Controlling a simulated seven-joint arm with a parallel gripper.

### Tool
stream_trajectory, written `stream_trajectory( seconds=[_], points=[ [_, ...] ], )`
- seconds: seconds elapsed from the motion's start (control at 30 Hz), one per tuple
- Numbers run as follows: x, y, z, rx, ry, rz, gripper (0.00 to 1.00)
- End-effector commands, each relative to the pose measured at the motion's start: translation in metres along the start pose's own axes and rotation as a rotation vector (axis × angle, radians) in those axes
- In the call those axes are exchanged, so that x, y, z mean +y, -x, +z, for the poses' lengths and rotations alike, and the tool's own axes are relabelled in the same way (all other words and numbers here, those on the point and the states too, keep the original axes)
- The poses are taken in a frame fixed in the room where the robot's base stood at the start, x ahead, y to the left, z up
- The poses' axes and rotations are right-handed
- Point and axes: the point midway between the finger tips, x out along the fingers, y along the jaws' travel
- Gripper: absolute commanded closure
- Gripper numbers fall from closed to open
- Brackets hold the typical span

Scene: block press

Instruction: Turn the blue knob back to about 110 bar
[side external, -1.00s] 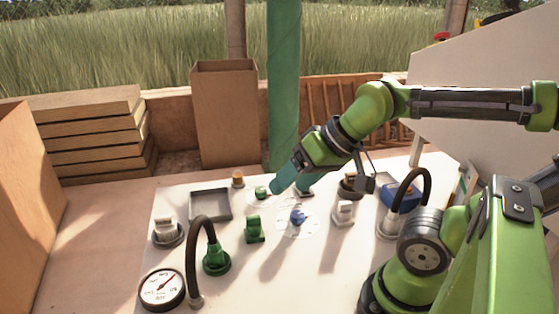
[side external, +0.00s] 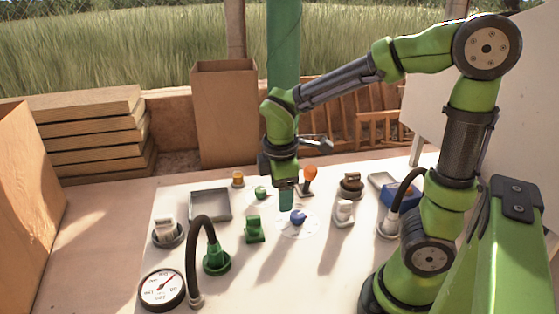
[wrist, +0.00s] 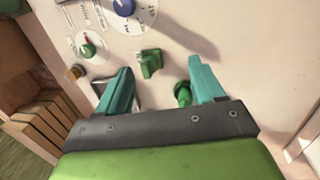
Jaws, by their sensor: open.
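The blue knob (side external: 298,217) sits on a white printed dial on the pale panel. It also shows at the top edge of the wrist view (wrist: 123,8), partly cut off. My gripper (side external: 286,200) points down and appears just left of and above the knob in the side view. In the wrist view my gripper (wrist: 158,75) has its two teal fingers wide apart with nothing held between them, and the blue knob lies beyond the fingertips. A round gauge (side external: 161,288) with a red needle pointing up-right lies at the front left; its numbers are too small to read surely.
A green knob (side external: 260,193), a green switch (side external: 254,231) and a green hose fitting (side external: 216,262) stand left of the blue knob. A white switch (side external: 343,213) and an orange-topped lever (side external: 309,174) stand right and behind. A grey tray (side external: 210,205) lies behind left.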

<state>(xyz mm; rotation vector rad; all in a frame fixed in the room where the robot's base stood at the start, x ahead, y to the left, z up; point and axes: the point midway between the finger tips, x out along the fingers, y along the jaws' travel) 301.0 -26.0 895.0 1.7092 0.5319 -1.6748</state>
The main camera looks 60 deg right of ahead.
Motion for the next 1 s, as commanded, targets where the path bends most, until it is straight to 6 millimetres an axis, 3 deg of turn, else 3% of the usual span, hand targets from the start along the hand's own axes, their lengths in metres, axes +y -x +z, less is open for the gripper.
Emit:
stream_trajectory(
  seconds=[0.13,0.33,0.57,1.0],
  points=[
    [0.028,-0.01,0.009,-0.164,0.418,0.02,0.32],
    [0.046,-0.003,0.019,-0.247,0.727,0.017,0.32],
    [0.045,-0.014,0.023,-0.253,0.797,-0.001,0.32],
    [0.053,-0.101,0.043,-0.253,0.792,-0.004,0.32]
  ],
)
